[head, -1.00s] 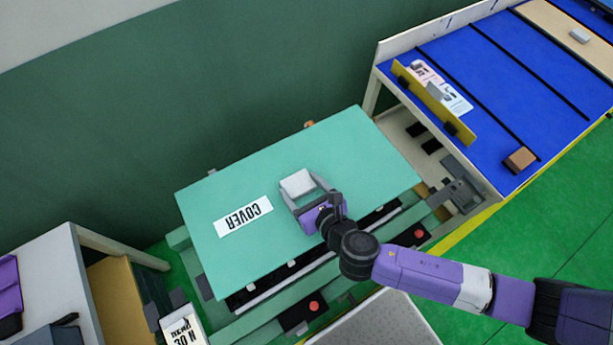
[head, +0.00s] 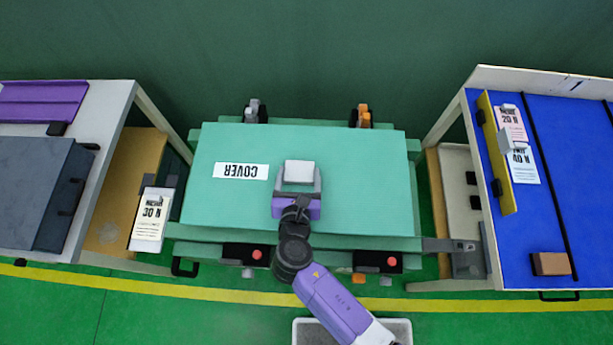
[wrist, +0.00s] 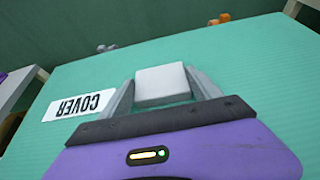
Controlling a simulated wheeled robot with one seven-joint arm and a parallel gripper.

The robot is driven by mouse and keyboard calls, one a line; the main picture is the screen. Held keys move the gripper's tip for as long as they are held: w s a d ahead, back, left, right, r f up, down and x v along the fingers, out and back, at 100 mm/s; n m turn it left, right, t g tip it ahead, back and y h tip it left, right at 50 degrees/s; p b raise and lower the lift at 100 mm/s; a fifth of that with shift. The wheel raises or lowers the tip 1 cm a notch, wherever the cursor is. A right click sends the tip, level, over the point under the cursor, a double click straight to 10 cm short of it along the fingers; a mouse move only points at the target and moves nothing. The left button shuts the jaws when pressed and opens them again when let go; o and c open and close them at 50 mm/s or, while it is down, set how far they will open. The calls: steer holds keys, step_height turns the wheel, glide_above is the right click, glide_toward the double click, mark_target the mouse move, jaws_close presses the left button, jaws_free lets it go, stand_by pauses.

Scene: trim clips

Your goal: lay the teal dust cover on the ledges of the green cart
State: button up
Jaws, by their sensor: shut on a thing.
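The teal dust cover (head: 240,205) is a flat rectangular panel with a white COVER label (head: 241,171) and a white block handle (head: 300,171). It lies over the green cart (head: 390,244), nearly square to it, hiding the cart's inside and most of its ledges. The cart's front rail and a strip at its right side show. I cannot tell whether the cover rests on the ledges or is just above them. My gripper (head: 298,185) is shut on the handle; the wrist view shows a finger on each side of the block (wrist: 162,84).
A blue-topped bench (head: 540,220) stands to the right, holding a yellow strip and a brown block (head: 551,264). A green wall is behind; a pale bin (head: 400,327) is in front.

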mark_target(300, 187)
steer(key=shift+f+b, duration=3.15)
steer(key=shift+b, duration=0.2)
steer(key=shift+f+b, duration=0.35)
steer(key=shift+f, duration=0.2)
steer(key=o, duration=2.1)
steer(key=shift+s, duration=0.15)
